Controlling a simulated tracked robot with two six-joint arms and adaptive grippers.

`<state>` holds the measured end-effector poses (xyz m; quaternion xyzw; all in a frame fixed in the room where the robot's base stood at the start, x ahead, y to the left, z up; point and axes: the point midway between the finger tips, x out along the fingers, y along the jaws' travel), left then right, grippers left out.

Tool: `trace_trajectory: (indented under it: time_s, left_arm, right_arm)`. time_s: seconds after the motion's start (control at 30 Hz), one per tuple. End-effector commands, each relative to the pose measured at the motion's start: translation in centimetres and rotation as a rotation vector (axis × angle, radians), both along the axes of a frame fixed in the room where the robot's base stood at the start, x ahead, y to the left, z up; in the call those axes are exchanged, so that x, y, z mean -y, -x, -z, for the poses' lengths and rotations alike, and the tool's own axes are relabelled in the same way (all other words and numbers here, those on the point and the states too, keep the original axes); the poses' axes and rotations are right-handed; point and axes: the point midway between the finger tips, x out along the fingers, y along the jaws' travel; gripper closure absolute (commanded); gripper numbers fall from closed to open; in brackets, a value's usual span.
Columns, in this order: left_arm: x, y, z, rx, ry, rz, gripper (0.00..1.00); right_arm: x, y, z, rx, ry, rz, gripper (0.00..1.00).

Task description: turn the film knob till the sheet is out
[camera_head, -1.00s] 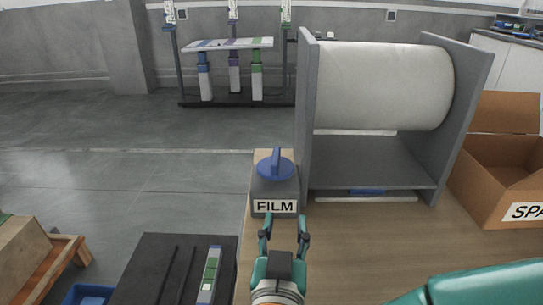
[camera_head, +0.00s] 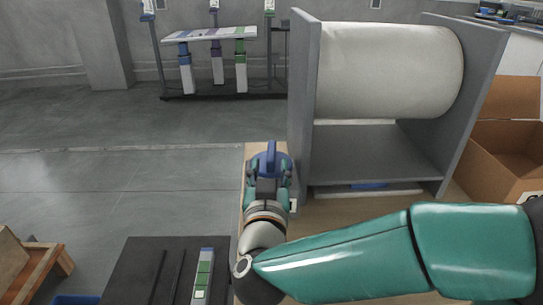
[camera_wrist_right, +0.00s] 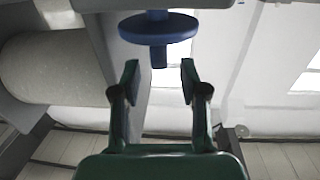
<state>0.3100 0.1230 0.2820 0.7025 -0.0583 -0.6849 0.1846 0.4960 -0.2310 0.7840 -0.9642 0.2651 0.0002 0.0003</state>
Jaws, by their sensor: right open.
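The blue film knob (camera_head: 271,153), a disc with a raised bar, sits on the small box at the left of the roll stand. My right gripper (camera_head: 268,168) is at the knob and covers most of the box and its label. In the right wrist view, the knob (camera_wrist_right: 158,28) has its bar pointing towards my open right gripper (camera_wrist_right: 159,75). The bar's end lies about between the fingertips, with gaps on both sides. The large white roll (camera_head: 390,72) hangs between two grey side panels. A pale strip and a blue piece (camera_head: 368,185) show below the shelf. My left gripper is out of view.
An open cardboard box (camera_head: 505,160) stands right of the roll stand. A black slotted panel (camera_head: 140,275) with a green-and-white strip (camera_head: 203,275) lies at front left. A tilted white board on coloured columns (camera_head: 210,34) stands on the floor behind.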

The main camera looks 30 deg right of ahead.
Motion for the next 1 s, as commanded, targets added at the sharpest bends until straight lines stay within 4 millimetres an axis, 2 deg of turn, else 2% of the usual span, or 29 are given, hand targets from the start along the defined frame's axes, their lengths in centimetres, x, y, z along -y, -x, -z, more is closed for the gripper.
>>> trace_trajectory:
  time_s: [0.1,0.3,0.5,0.77,1.0]
  left_arm:
    - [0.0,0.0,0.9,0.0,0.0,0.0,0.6]
    - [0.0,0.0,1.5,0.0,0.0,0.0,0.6]
    - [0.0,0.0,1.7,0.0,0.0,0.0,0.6]
    - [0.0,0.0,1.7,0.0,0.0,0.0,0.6]
    - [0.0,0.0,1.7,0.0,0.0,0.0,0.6]
  right_arm:
    - [1.5,-2.2,0.3,0.001,-0.001,0.006,0.56]
    - [3.0,-4.7,0.2,0.001,-0.001,0.004,0.56]
    - [3.6,-5.7,0.1,0.0,0.001,0.002,0.56]
    - [3.6,-5.8,0.0,-0.001,0.001,0.002,0.56]
    - [3.6,-5.7,0.0,-0.001,0.001,0.002,0.95]
